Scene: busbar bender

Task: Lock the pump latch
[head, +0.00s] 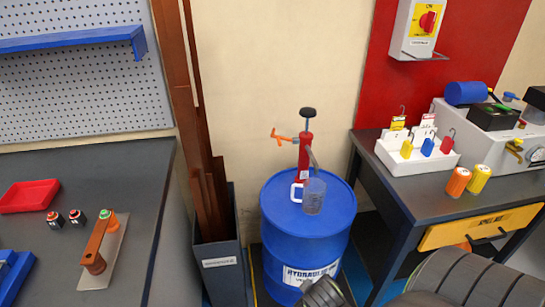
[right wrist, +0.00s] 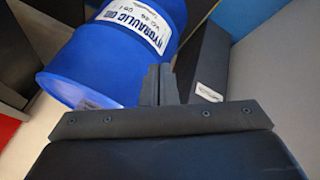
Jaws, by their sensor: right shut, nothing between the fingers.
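The red pump (head: 305,155) stands upright on top of the blue hydraulic oil drum (head: 335,225) in the head view, with a black knob above. An orange latch piece (head: 280,137) sticks out to the left of the pump's upper body. A clear jug with a white handle (head: 313,197) is at the pump's front, below its spout. My right gripper (right wrist: 159,85) is shut and empty in the right wrist view. It points toward the drum's side, which also shows there (right wrist: 95,60). The pump and latch are outside the wrist view. My left gripper is not in view.
A grey bin (head: 220,265) with tall brown bars stands left of the drum. A dark bench (head: 150,220) is at the left. A workbench (head: 390,195) at the right holds a white lockout tray (head: 385,160) and two orange and yellow cans. The wall behind the pump is bare.

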